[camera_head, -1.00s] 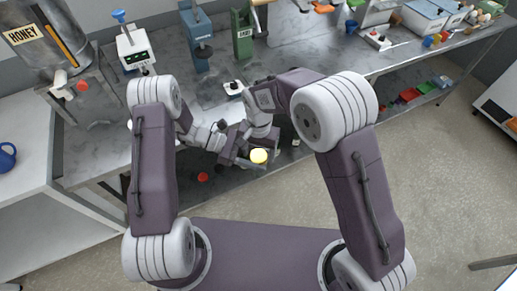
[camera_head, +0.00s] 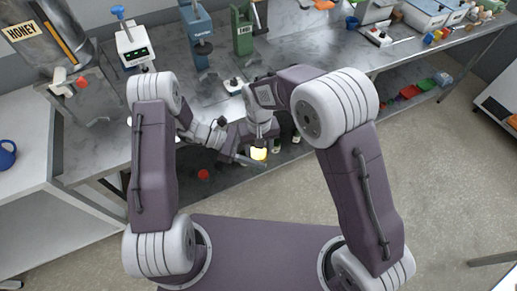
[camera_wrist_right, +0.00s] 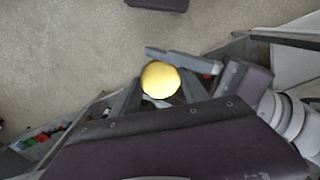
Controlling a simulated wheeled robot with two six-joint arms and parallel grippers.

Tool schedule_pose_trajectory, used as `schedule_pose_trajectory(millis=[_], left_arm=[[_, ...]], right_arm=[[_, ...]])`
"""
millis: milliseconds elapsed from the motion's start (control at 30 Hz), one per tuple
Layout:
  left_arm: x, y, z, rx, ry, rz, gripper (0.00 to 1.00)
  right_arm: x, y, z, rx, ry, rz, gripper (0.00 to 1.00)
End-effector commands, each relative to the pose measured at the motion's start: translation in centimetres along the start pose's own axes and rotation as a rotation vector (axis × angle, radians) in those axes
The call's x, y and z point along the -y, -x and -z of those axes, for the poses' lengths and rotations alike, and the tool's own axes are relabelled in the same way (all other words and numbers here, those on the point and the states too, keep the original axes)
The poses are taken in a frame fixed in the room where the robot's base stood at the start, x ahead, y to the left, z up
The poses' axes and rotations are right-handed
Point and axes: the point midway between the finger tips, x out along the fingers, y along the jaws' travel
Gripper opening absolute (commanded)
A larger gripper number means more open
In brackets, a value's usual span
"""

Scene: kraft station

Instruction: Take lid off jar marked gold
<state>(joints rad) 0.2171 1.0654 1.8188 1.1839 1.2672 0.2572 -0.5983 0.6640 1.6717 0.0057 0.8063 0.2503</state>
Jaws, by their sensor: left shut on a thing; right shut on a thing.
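The jar's yellow-gold lid (camera_head: 259,154) shows between my two grippers, in front of the table edge. In the right wrist view the round lid (camera_wrist_right: 160,80) lies between the fingers of my right gripper (camera_wrist_right: 158,92), which is shut on it. My right gripper (camera_head: 260,148) comes down on it from above in the head view. My left gripper (camera_head: 246,160) reaches in from the left, shut on the jar; its grey finger (camera_wrist_right: 182,59) passes beside the lid. The jar body is almost wholly hidden by the lid and grippers, and no marking is readable.
The grey workbench (camera_head: 105,140) lies behind my arms, with a honey tank (camera_head: 50,40), a scale (camera_head: 135,48), a blue press (camera_head: 198,38) and a green press (camera_head: 242,35). A red item (camera_head: 203,174) sits low beneath the bench edge. Open floor (camera_head: 430,190) is at right.

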Motion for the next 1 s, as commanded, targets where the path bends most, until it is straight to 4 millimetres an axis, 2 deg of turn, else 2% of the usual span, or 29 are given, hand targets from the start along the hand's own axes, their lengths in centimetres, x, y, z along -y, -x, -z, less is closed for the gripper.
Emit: schedule_pose_trajectory(millis=[33,67,100,133,367,600,767,833,933,1000], left_arm=[[0.0,0.0,0.0,-0.002,-0.001,0.001,0.0],[0.0,0.0,0.1,-0.002,-0.001,0.001,0.0],[0.0,0.0,0.1,-0.002,-0.001,0.001,0.0],[0.0,0.0,0.0,-0.002,-0.001,0.0,0.0],[-0.1,0.0,0.0,-0.001,-0.001,-0.001,0.0],[-0.1,0.0,0.0,-0.002,-0.001,-0.003,0.0],[-0.1,0.0,0.0,-0.001,-0.001,-0.002,0.0],[-0.1,0.0,0.0,-0.001,0.0,-0.001,0.0],[0.0,0.0,0.0,0.0,0.0,-0.001,0.0],[0.0,0.0,0.0,0.0,0.0,-0.001,0.0]], right_arm=[[-0.1,0.0,0.0,0.001,0.002,-0.002,0.03],[-0.1,0.0,0.0,0.001,0.001,-0.002,0.57],[-0.1,0.0,0.0,0.001,0.001,-0.002,0.69],[-0.1,0.0,0.0,0.001,0.0,-0.002,0.74],[0.0,0.1,0.0,0.001,-0.002,0.0,0.74],[0.1,3.6,0.0,0.0,-0.002,0.001,0.74],[0.0,4.5,-0.1,0.002,-0.002,0.0,0.74],[0.0,4.6,-0.1,0.002,-0.008,0.0,0.7],[0.0,5.3,0.0,-0.001,-0.109,0.0,0.7],[0.0,6.1,0.1,-0.004,-0.245,0.002,0.7]])
